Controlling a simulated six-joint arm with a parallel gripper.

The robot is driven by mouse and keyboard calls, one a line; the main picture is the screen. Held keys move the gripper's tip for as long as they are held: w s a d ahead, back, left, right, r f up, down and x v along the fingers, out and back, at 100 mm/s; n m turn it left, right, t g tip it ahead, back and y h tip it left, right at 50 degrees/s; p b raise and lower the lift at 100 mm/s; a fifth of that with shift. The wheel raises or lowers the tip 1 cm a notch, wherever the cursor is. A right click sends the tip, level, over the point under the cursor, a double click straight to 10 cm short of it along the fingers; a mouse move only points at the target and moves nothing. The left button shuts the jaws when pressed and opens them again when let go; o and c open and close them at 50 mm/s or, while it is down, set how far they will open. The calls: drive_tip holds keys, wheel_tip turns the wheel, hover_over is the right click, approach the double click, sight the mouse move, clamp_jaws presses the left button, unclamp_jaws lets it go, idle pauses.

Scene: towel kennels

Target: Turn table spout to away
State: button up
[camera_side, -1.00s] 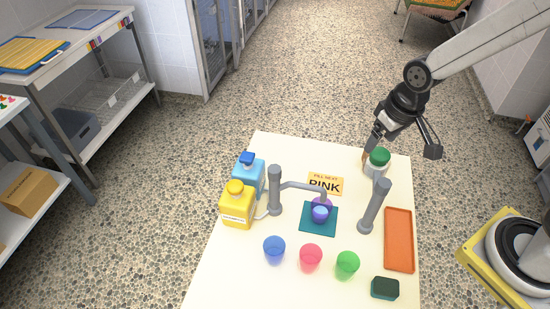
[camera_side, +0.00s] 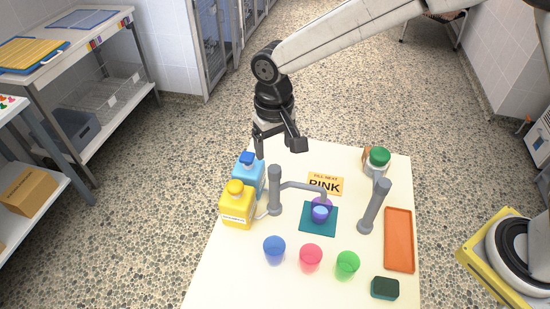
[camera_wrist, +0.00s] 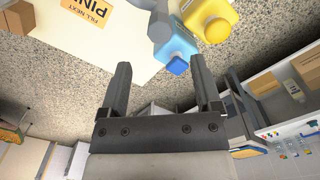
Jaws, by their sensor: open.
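The grey table spout (camera_side: 300,186) rises on a post (camera_side: 275,190) at the left of the table. Its arm reaches right, and its tip hangs over a purple-blue cup (camera_side: 320,212) on a teal mat (camera_side: 306,228). My gripper (camera_side: 280,150) is above the far left part of the table, behind the post and apart from it. It is open and empty. In the wrist view the two fingers of my gripper (camera_wrist: 160,75) stand apart, with a grey piece, probably the post (camera_wrist: 160,28), beyond them. The spout's tip is not clear there.
Blue (camera_side: 248,177) and yellow (camera_side: 237,208) bottles stand left of the post. A card reading "FILL NEXT PINK" (camera_side: 325,183) is behind the spout. Blue (camera_side: 274,249), pink (camera_side: 311,257) and green (camera_side: 347,264) cups are in front. A second grey post (camera_side: 373,208) and orange tray (camera_side: 399,240) are right.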

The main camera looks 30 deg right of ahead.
sight(274, 169)
drive_tip(key=shift+f, duration=0.1)
drive_tip(key=shift+f, duration=3.8)
clamp_jaws()
